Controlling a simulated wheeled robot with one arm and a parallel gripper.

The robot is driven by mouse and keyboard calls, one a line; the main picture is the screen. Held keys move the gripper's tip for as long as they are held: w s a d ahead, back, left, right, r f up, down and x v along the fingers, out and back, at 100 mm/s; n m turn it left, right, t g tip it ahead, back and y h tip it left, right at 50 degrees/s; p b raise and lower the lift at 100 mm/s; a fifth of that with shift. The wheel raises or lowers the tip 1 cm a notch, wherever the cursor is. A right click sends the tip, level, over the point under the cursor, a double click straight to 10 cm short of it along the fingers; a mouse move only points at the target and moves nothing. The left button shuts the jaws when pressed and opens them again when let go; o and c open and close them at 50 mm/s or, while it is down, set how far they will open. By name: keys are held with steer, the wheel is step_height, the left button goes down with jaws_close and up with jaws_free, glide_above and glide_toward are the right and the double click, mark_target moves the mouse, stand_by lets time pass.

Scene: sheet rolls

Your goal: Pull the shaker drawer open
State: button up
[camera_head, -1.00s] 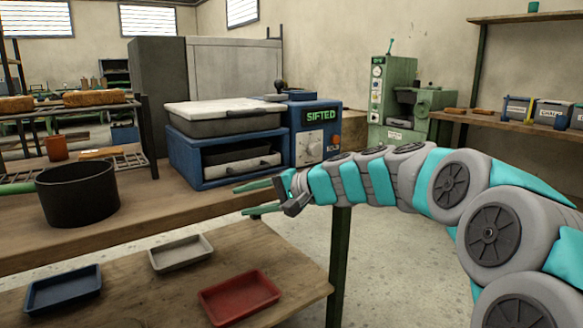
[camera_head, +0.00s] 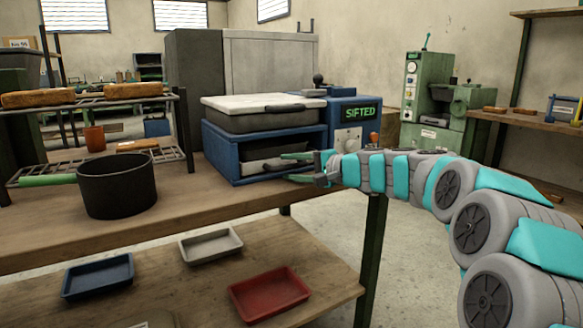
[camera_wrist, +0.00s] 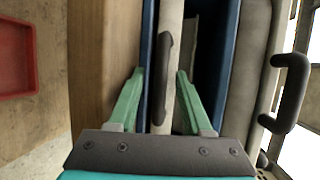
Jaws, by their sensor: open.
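The shaker is a blue machine (camera_head: 218,163) with a lit "SIFTED" panel, standing on the wooden bench. Its drawer (camera_head: 262,163) sits in the lower bay, with a pale front and a dark bar handle, partly hidden by my gripper. My gripper (camera_head: 289,167) is open at the right part of the drawer front. In the wrist view, the pale drawer front (camera_wrist: 156,114) and its dark handle (camera_wrist: 163,75) lie between the two green fingers (camera_wrist: 160,72). Contact cannot be told. A lidded tray (camera_head: 262,103) with its own handle rests above the bay.
A black pan (camera_head: 117,188) with a green handle stands left on the bench, near a wire rack (camera_head: 165,165). Blue (camera_head: 98,276), grey (camera_head: 211,245) and red (camera_head: 269,294) trays lie on the lower shelf. The bench front by the drawer is clear.

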jaws_close()
stand_by(0.4)
stand_by(1.1)
